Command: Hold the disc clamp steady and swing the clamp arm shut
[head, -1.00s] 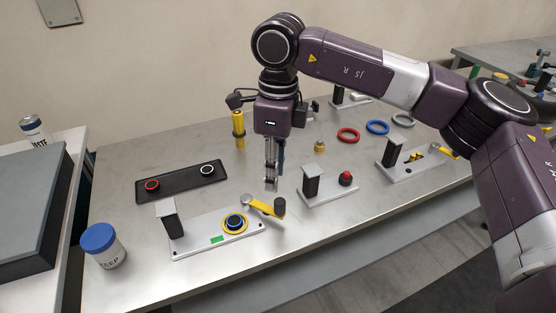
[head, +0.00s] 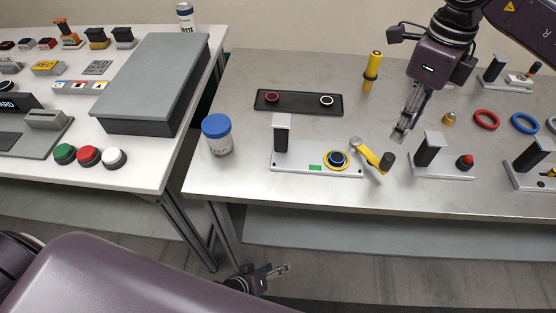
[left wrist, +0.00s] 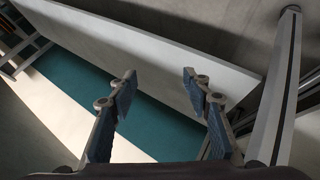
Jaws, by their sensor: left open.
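The disc clamp has a pale base plate (head: 297,166) with a dark upright post (head: 281,136) at its left end. A dark disc with a blue rim (head: 337,159) sits in a yellow ring on the plate. The yellow clamp arm (head: 369,155) is swung out to the right of the disc, its dark knob (head: 388,161) beyond the plate. My right gripper (head: 399,135) points down above and behind the knob, apart from it; its finger gap is unclear. My left gripper (head: 285,268) is low, before the table's front edge. It is open and empty in the left wrist view (left wrist: 158,74).
A blue-lidded jar (head: 217,135) stands left of the clamp, and a black tray (head: 298,104) lies behind it. A second fixture with a red knob (head: 464,162) stands to the right. The table's front edge (head: 300,209) lies between my left gripper and the clamp.

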